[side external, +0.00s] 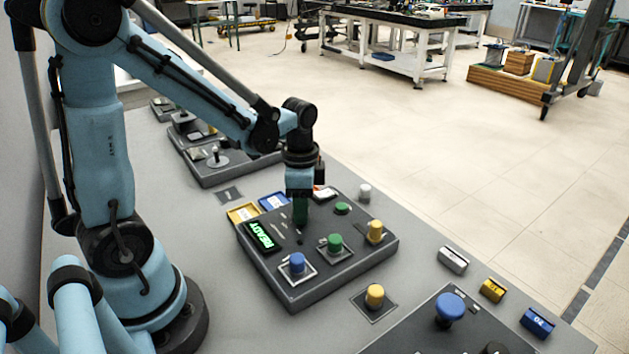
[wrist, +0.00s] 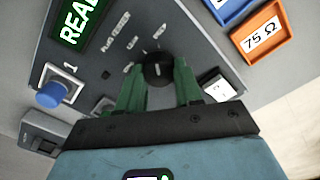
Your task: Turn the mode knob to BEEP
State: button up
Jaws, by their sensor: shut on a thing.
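The mode knob (wrist: 157,69) is round and black with a short white pointer mark, and sits on the dark grey control panel (side external: 320,285). In the wrist view small white labels fan out on the far side of the knob; they are too blurred to read surely, so I cannot tell which is BEEP. The pointer mark stands near upright in that view. My gripper (wrist: 158,78) has its green fingers on both sides of the knob, shut on it. In the side view my gripper (side external: 300,211) points down at the panel and hides the knob.
A green READY display (side external: 263,236) lies left of my gripper. Blue (side external: 297,264), green (side external: 335,243) and yellow (side external: 376,231) buttons stand along the panel's front. An orange bin marked 75 Ω (wrist: 262,40) and a blue bin (side external: 274,202) sit behind it.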

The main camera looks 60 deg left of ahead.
jog(key=shift+m, duration=0.9)
jog(key=o, duration=1)
jog(key=shift+o, duration=0.2)
jog(key=shift+r, duration=0.1)
notch_tip(320, 180, up, 12)
